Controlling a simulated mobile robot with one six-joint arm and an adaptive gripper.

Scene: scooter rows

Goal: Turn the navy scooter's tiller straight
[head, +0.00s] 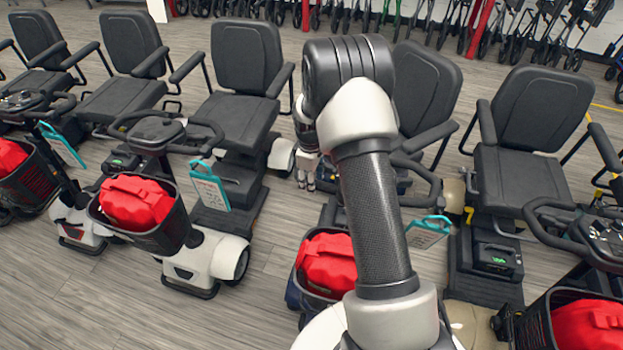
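The navy scooter stands mostly hidden behind my arm; a bit of its navy body (292,297) shows at the lower left of its basket. Its front basket holds a red bag (326,268). The right part of its tiller handlebar (432,187) shows right of my arm, with a teal-framed tag (428,231) hanging below. The tiller's middle and left side are hidden, so its exact angle cannot be told. My gripper (306,183) hangs fingers down, left of the navy scooter's seat (424,92) and apart from the visible handlebar. Its fingers are too small to judge.
A white scooter (212,256) with a red bag stands to the left, and a cream scooter (466,322) stands close on the right. More scooters stand farther left. Walkers (520,30) line the back wall. Open wood floor (90,305) lies at the front left.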

